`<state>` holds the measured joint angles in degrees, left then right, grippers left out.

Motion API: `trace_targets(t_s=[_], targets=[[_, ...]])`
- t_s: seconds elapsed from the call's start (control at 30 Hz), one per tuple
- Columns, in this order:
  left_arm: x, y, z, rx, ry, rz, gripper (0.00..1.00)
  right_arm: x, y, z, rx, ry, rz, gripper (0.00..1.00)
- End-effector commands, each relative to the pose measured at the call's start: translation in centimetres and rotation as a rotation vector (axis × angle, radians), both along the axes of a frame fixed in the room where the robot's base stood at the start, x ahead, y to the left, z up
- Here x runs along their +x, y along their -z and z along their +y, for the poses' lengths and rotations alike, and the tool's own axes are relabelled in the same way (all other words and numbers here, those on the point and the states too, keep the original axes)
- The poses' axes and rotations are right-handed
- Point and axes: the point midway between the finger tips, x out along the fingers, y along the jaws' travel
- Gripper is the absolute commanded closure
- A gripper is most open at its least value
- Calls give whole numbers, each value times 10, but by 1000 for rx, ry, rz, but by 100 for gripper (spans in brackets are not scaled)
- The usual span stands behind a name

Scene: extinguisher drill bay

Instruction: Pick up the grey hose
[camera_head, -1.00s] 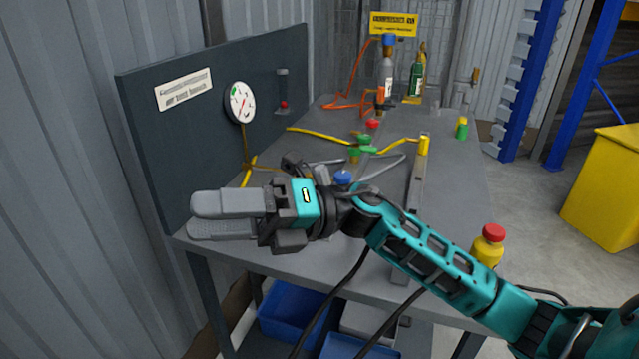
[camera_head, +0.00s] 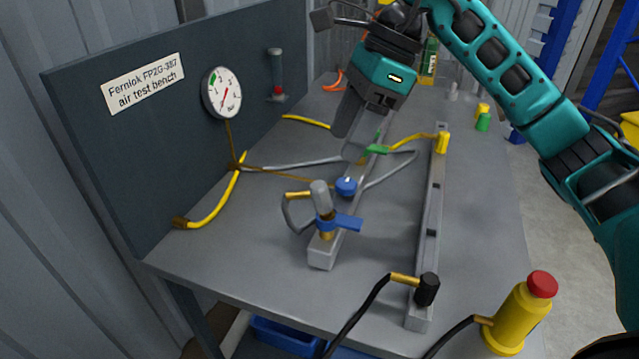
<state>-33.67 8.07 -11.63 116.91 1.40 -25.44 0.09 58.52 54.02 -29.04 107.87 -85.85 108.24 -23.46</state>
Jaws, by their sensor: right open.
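A grey hose (camera_head: 290,164) lies on the bench top, running from below the gauge toward the middle. A grey curve (camera_head: 397,170) shows right of the blue knob; I cannot tell whether it is the same hose. Another short dark grey loop (camera_head: 287,214) with a brass end bends beside the blue-handled valve. My right gripper (camera_head: 346,128) comes in from the upper right, its grey fingers pointing down above the bench. It is open, and nothing shows between the fingers. It appears apart from the grey hose. My left gripper is not in view.
A metal rail with a blue-handled valve (camera_head: 345,224) stands front centre. A second rail (camera_head: 431,220) has black and yellow fittings. A yellow hose (camera_head: 224,198) lies at left under the gauge (camera_head: 222,93). A red-capped yellow bottle (camera_head: 516,318) stands at the front right.

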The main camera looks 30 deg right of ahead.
Motion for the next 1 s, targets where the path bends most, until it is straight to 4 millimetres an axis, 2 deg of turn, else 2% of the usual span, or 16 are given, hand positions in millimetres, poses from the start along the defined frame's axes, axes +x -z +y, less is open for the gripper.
trace_targets(t_s=[0.3, 0.57, 0.83, 1.0], targets=[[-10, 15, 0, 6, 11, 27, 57, 5, 53, 21, 2, -4, 4, 42], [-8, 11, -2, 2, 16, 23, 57, 8, 73, 30, 1, -2, 1, 42], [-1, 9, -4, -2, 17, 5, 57, 14, 109, 43, 3, -3, 3, 42], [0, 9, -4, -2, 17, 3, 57, 15, 117, 46, 1, -2, 1, 42]])
